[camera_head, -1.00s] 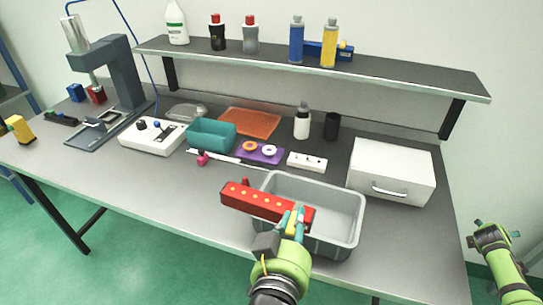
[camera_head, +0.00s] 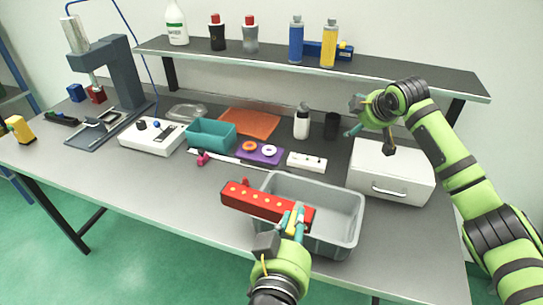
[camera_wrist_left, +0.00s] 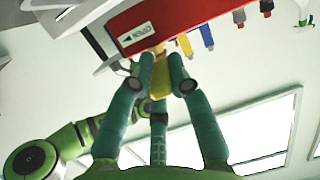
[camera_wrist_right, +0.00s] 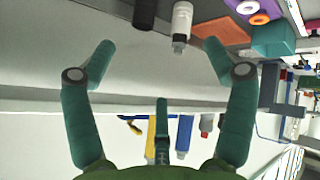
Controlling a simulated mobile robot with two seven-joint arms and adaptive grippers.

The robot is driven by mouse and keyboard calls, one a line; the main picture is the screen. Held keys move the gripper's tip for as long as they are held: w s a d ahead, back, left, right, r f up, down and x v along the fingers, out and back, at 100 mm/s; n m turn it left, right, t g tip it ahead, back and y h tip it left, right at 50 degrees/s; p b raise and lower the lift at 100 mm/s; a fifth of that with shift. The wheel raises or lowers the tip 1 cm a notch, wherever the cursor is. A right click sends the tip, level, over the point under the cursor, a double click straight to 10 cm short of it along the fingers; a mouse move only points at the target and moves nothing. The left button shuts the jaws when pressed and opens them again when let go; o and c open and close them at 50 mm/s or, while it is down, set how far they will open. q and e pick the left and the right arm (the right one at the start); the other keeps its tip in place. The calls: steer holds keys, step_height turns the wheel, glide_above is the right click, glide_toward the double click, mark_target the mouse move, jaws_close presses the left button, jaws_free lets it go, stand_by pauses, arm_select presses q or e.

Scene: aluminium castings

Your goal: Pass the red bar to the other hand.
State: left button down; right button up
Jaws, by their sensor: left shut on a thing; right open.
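The red bar (camera_head: 262,203) has a row of yellow dots along its face and lies level above the left part of the grey bin. My left gripper (camera_head: 295,216) is shut on the bar near its right end. In the left wrist view the bar (camera_wrist_left: 160,22) crosses the top, with a white label, and the closed fingers (camera_wrist_left: 162,70) meet at its edge. My right gripper (camera_head: 352,115) is raised above the white drawer box, well apart from the bar. In the right wrist view its fingers (camera_wrist_right: 158,60) are spread and empty.
The grey bin (camera_head: 345,205) stands at the table's front edge, beside the white drawer box (camera_head: 408,170). A white bottle (camera_head: 302,122) and a black cup (camera_head: 331,126) stand behind. The shelf (camera_head: 400,80) overhangs the back. The table's front left is clear.

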steer(key=s+a+r+n+g+y, duration=0.1)
steer(key=s+a+r+g+y, duration=0.15)
steer(key=a, duration=0.75)
arm_select(q)
steer(key=shift+a, duration=0.1)
arm_select(e)
steer(key=n+g+h, duration=0.2)
steer(key=n+g, duration=0.1)
steer(key=g, duration=0.3)
glide_toward(263, 198)
steer(key=f, duration=0.3)
steer(key=a+f, duration=0.1)
steer(key=f, duration=0.6)
steer(key=shift+w+a+f, duration=0.15)
steer(key=shift+f, duration=0.1)
